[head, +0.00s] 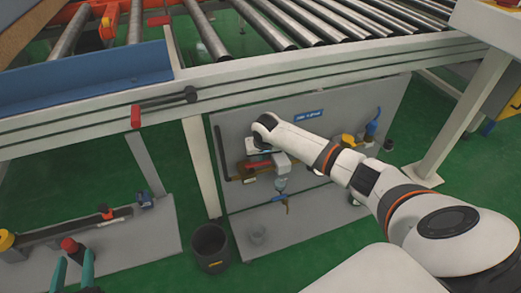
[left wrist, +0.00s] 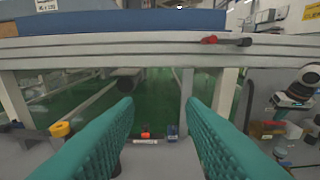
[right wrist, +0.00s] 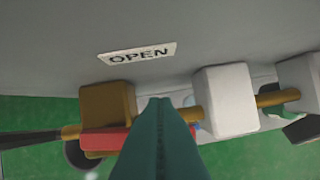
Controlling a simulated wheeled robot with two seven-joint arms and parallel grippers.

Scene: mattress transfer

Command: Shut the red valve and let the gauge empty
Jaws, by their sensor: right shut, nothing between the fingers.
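The red valve handle (right wrist: 103,140) sits on a brass body on a pipe, below an "OPEN" label (right wrist: 137,54) in the right wrist view. In the head view the red handle (head: 258,165) shows on the grey panel under the conveyor. My right gripper (right wrist: 157,103) is shut and empty, its tips in front of the pipe, just right of the red handle. Whether it touches the handle I cannot tell. I cannot make out a gauge face. My left gripper (head: 74,262) is open and empty at lower left; it also shows in the left wrist view (left wrist: 159,103).
The conveyor frame (head: 330,72) spans above the panel. A black bin (head: 210,248) stands on the green floor by a white leg (head: 201,165). A red-ended lever (head: 165,105) sits on the rail. A grey platform (head: 140,240) with small fittings is at left.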

